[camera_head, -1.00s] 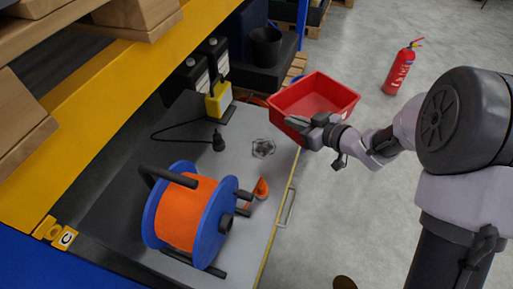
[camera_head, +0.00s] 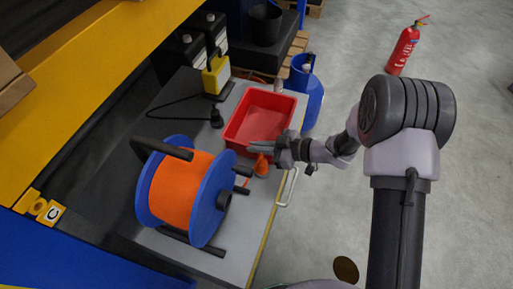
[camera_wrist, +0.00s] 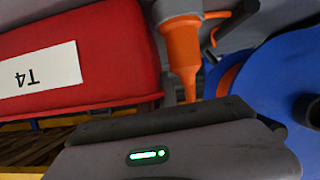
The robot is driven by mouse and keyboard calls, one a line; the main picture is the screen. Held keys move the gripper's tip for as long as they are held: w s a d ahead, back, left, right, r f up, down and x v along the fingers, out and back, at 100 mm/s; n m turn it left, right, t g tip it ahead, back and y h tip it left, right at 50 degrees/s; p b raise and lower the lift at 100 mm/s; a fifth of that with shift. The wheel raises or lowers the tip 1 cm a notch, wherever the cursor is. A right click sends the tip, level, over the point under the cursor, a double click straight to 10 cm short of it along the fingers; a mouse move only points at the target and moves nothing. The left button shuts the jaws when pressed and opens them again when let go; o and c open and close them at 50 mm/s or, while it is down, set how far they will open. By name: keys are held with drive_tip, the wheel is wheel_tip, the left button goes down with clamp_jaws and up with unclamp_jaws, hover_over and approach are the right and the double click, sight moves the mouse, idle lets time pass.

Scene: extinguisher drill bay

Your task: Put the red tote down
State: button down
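In the wrist view, the tote's outer wall (camera_wrist: 110,60) with an upside-down "T4" label fills the left, just beyond a dark finger (camera_wrist: 160,122). A gap between the fingers and their hold on the rim are not clear.
A reel with orange cable (camera_head: 182,190) stands left of my gripper. An orange cone-shaped piece (camera_head: 261,165) is just below it. A yellow box (camera_head: 216,74) with a black cable is behind. A blue container (camera_head: 310,95) stands beyond the tote. A red extinguisher (camera_head: 402,50) is on open floor.

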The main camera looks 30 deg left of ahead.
drive_tip(key=c, duration=2)
unclamp_jaws()
drive_tip(key=shift+f, duration=0.1)
drive_tip(key=o, duration=0.4)
drive_tip(key=shift+c, duration=0.2)
